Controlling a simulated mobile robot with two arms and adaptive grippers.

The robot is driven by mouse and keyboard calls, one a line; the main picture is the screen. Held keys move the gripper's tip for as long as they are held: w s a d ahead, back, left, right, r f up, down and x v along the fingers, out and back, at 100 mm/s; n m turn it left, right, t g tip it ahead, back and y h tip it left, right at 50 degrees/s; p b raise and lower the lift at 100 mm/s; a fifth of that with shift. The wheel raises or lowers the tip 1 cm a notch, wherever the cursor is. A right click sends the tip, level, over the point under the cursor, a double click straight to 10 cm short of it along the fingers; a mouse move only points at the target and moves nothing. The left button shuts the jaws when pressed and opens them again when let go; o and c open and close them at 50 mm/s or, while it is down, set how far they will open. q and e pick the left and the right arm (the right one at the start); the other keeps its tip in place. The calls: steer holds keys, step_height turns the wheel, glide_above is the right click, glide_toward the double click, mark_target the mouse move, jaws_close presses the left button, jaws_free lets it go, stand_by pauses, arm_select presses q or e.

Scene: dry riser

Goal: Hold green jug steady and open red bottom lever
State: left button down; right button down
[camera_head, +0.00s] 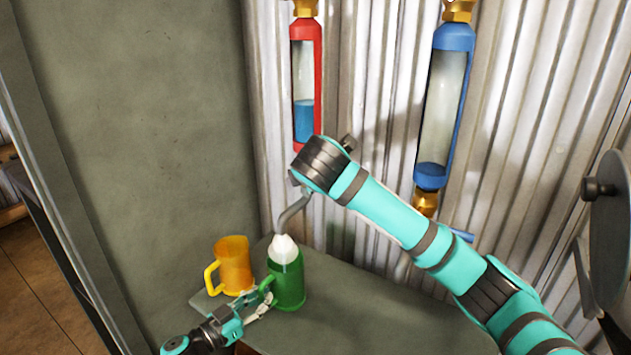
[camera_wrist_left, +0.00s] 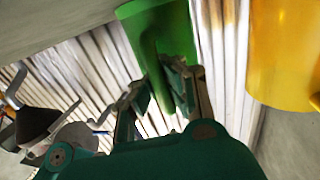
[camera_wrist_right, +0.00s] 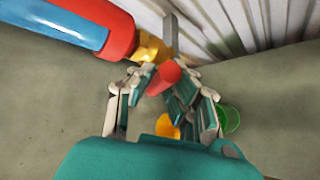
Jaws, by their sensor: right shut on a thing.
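The red-framed tube (camera_head: 304,90) hangs on the wall with blue liquid inside. My right arm hides its lower end in the head view. In the right wrist view, my right gripper (camera_wrist_right: 160,85) is shut on the red lever (camera_wrist_right: 165,77), below the brass fitting (camera_wrist_right: 150,48).
A yellow jug (camera_head: 234,265) stands left of the green jug, close to it. A blue-framed tube (camera_head: 443,110) hangs to the right. The corrugated wall (camera_head: 380,80) is behind, and a grey wall (camera_head: 150,120) closes the left side. The ledge (camera_head: 370,315) is clear at right.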

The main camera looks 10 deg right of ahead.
steer(key=shift+w+a+r+n+g+h, duration=0.35)
steer(key=shift+r+n+g+h, duration=0.05)
steer(key=shift+r+g, duration=0.2)
steer(key=shift+w+a+r+n+g+h, duration=0.3)
steer(key=shift+r+n+g+h, duration=0.1)
steer(key=shift+r+g, duration=0.15)
arm_select(q)
steer(key=shift+r, duration=0.1)
arm_select(e)
steer(key=shift+w+a+r+n+g+h, duration=0.55)
steer(key=shift+w+a+n+g+h, duration=0.25)
steer(key=shift+g+h, duration=0.35)
arm_select(q)
steer(key=shift+w+a, duration=0.1)
arm_select(e)
steer(key=c, duration=1.3)
jaws_free()
steer(key=shift+a+f, duration=0.1)
steer(key=shift+f, duration=0.05)
steer(key=shift+o, duration=0.2)
steer(key=v, duration=1.2)
